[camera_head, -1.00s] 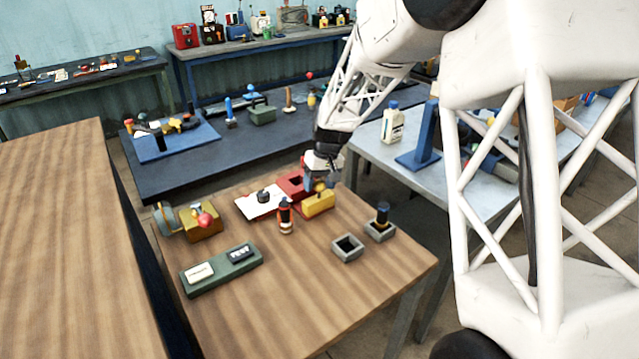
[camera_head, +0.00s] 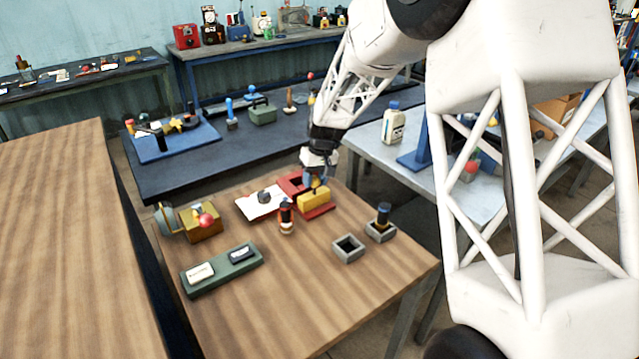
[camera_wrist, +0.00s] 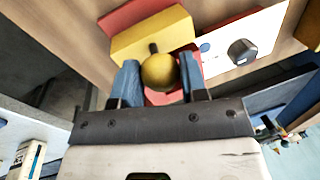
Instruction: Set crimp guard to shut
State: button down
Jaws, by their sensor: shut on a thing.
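The crimp guard appears to be the yellow block (camera_head: 313,199) on a red base (camera_head: 291,184), at the back of the wooden table. Red base shows on both sides of the block, including a dark opening at its back left. In the wrist view the yellow block (camera_wrist: 150,36) carries a round yellow knob (camera_wrist: 159,71) on a dark stem. My gripper (camera_head: 315,182) is above the block. In the wrist view its blue fingers (camera_wrist: 160,82) are shut on the yellow knob, one on each side. The fingers hide part of the base.
A white plate with a dark knob (camera_head: 264,197) adjoins the red base on the left. A dark cylinder with orange bands (camera_head: 286,217) stands close in front. Grey square holders (camera_head: 348,249) are at the right, and a green label block (camera_head: 222,270) at the front left. The front right is bare.

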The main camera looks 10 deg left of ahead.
aim_at(316, 190)
jog(key=shift+w+a, duration=0.65)
jog(key=shift+a, duration=0.05)
jog(key=c, duration=0.7)
grip_release()
jog(key=shift+w+d+r, duration=0.15)
jog(key=shift+d+r, duration=0.05)
jog(key=shift+r, duration=1.1)
jog(key=shift+w+d+r, duration=0.1)
jog(key=shift+d+r, duration=0.15)
jog(key=shift+r, duration=1)
jog(key=shift+w+d+r, duration=0.15)
jog(key=shift+d+r, duration=0.05)
jog(key=shift+r, duration=1.1)
